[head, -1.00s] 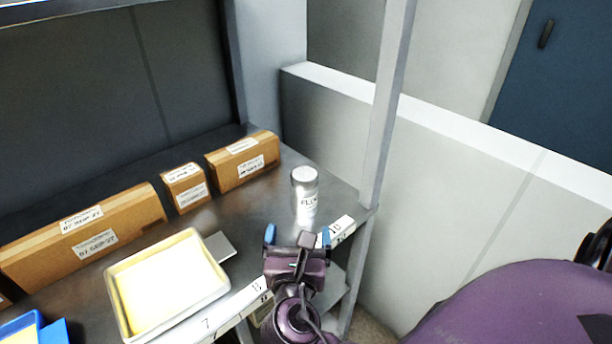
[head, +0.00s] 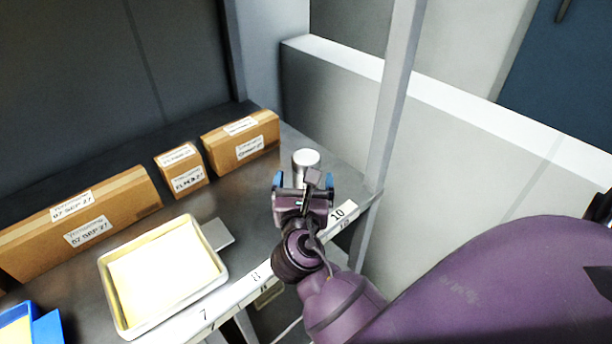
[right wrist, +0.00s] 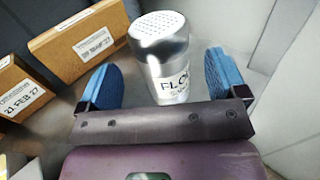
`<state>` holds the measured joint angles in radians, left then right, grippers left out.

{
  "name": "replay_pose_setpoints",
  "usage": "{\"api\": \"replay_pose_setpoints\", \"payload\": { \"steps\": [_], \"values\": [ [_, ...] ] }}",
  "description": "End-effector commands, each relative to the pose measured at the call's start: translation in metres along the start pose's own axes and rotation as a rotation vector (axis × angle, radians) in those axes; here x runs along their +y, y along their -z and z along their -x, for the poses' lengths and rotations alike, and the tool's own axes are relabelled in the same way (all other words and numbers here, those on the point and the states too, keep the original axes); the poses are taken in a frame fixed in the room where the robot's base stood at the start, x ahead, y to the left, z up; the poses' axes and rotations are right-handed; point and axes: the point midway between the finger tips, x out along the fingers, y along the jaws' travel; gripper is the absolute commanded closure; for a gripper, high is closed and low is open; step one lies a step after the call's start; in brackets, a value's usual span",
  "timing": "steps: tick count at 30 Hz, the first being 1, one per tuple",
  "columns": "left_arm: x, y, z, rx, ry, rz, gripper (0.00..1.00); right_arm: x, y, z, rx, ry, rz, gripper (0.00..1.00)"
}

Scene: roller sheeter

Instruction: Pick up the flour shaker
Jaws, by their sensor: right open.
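The flour shaker (head: 306,159) is a silver can standing upright on the metal shelf. In the head view its lower part is hidden behind my right gripper (head: 304,180). My right gripper (right wrist: 161,84) is open, with one blue finger on each side of the shaker's lower part. There are visible gaps between the fingers and the can. My left gripper is not in view.
Cardboard boxes (head: 240,143) line the back of the metal shelf (head: 255,215). A cream-filled tray (head: 222,288) sits to the left, with a blue container (head: 48,328) at the lower left. A grey upright post (head: 391,110) stands close on the right.

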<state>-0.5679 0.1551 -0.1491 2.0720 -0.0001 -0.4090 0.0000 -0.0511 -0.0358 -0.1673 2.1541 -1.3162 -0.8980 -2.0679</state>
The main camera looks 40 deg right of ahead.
Motion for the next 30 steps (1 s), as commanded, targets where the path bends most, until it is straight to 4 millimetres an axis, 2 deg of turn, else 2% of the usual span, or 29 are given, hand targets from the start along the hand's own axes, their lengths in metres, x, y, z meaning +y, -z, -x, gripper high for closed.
{"api": "replay_pose_setpoints", "payload": {
  "steps": [9,19,30],
  "values": [
    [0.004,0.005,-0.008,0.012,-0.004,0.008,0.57,-0.002,0.003,-0.04,0.001,0.0,0.002,0.09],
    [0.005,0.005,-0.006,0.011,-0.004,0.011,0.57,-0.002,0.003,-0.044,0.002,0.0,0.001,0.11],
    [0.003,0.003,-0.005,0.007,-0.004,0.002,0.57,-0.002,0.003,-0.044,0.002,0.0,0.001,0.68]
  ]
}}
